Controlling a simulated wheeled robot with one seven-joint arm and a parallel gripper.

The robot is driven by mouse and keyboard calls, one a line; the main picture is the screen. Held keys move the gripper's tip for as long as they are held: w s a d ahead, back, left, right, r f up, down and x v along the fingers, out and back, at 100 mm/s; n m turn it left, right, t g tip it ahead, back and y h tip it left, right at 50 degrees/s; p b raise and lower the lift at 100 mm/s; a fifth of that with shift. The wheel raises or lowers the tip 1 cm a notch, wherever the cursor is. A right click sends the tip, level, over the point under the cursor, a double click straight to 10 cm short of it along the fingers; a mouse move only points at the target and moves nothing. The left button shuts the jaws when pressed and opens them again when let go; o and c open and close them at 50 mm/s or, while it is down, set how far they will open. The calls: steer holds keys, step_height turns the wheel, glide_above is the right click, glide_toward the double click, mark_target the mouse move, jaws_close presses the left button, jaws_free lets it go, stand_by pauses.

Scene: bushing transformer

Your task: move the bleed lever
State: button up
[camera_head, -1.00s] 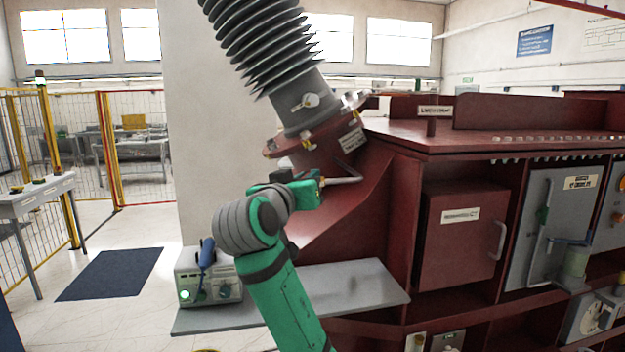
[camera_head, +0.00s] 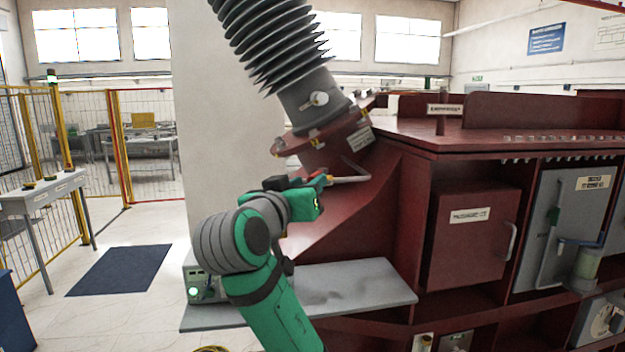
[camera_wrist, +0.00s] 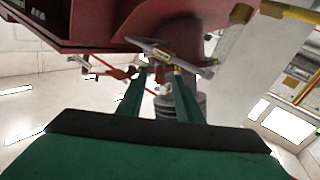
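A thin grey bent pipe (camera_head: 352,177) comes off the dark red tank below the tilted bushing. A small red-orange piece, which looks like the bleed lever (camera_head: 326,179), sits at its near end. My green gripper (camera_head: 318,190) is right at this piece and partly hides it; I cannot tell whether they touch. A red piece (camera_wrist: 118,72) on a thin pipe shows just left of the fingertips there.
The ribbed grey bushing (camera_head: 272,50) and its red flange (camera_head: 325,142) rise just above my gripper. A grey shelf (camera_head: 350,285) lies below my arm, with a small instrument box (camera_head: 197,285) at its left end. Red cabinets (camera_head: 470,235) stand to the right.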

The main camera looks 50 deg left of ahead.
steer(key=shift+v, duration=2.7)
